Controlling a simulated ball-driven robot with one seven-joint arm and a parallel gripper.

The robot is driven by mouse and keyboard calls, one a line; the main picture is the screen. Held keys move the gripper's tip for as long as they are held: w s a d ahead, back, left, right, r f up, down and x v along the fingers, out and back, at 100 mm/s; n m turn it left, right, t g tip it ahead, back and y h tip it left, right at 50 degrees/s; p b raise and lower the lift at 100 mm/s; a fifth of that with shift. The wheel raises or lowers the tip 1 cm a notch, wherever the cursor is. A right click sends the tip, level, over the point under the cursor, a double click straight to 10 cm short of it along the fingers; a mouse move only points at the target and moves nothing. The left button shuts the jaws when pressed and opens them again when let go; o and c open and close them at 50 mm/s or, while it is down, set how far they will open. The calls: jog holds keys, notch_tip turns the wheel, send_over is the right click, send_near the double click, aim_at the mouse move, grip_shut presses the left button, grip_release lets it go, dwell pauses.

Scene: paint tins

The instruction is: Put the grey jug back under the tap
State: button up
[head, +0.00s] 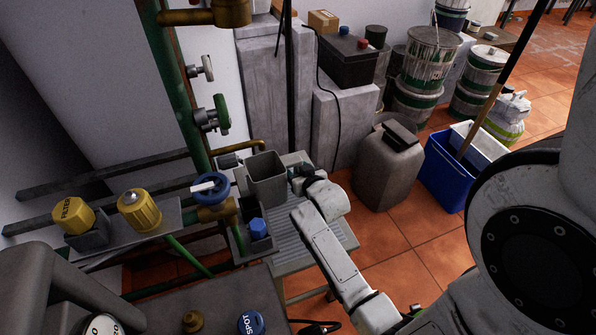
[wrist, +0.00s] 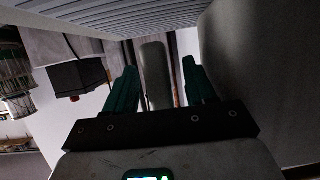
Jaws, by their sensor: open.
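The grey jug (head: 267,180) is an open-topped, square-sided vessel standing upright at the back of the slatted grey stand (head: 318,243). A brass spout (head: 240,147) bends over just behind its rim; I cannot tell whether it lines up with the mouth. My gripper (head: 298,176) is at the jug's right side in the head view, its fingertips mostly hidden by my wrist. In the wrist view my gripper (wrist: 160,85) is open, with a rounded grey bar, apparently the jug's handle (wrist: 154,75), between the green fingers. The large grey surface on the right looks like the jug's body (wrist: 260,75).
A blue handwheel (head: 211,187) is on the pipe left of the jug. A dark bin with a blue-capped item (head: 257,229) stands in front of the jug. A grey canister (head: 388,168) and blue bucket (head: 445,173) stand on the floor to the right.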

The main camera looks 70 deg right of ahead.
jog(key=p+v, duration=0.3)
jog(key=v, duration=0.7)
jog(key=shift+s+r, duration=0.2)
jog(key=shift+s, duration=0.2)
jog(key=shift+a, duration=0.15)
